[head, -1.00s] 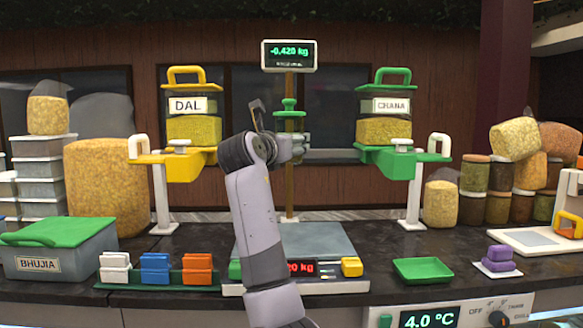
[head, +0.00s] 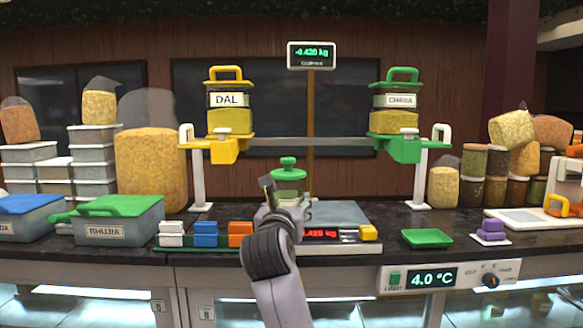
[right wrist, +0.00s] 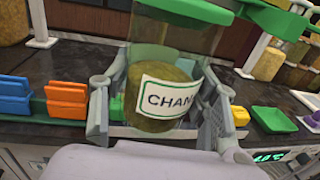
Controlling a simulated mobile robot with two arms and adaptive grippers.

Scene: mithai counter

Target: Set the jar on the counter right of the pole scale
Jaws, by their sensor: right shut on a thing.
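My right gripper (head: 284,207) is shut on a jar (head: 288,183) with a green knobbed lid, held upright. In the right wrist view the fingers of this gripper (right wrist: 155,115) flank the jar (right wrist: 135,121), whose label begins "CHAN"; the top of the lid is cut off. In the head view my gripper hides the jar's lower part. The jar is in front of the pole scale (head: 310,125), left of its pole, over or near its grey platform (head: 347,213); contact cannot be told. The scale reads -0.420 kg. The dark counter (head: 392,222) continues to the right. My left gripper is not in view.
A green tray (head: 427,238) and purple blocks (head: 490,228) sit on the counter to the right. A green dispenser stand (head: 421,180) rises behind them. White, blue and orange blocks (head: 205,235) stand left of the scale. A green-lidded BHUJIA bin (head: 125,228) is farther left.

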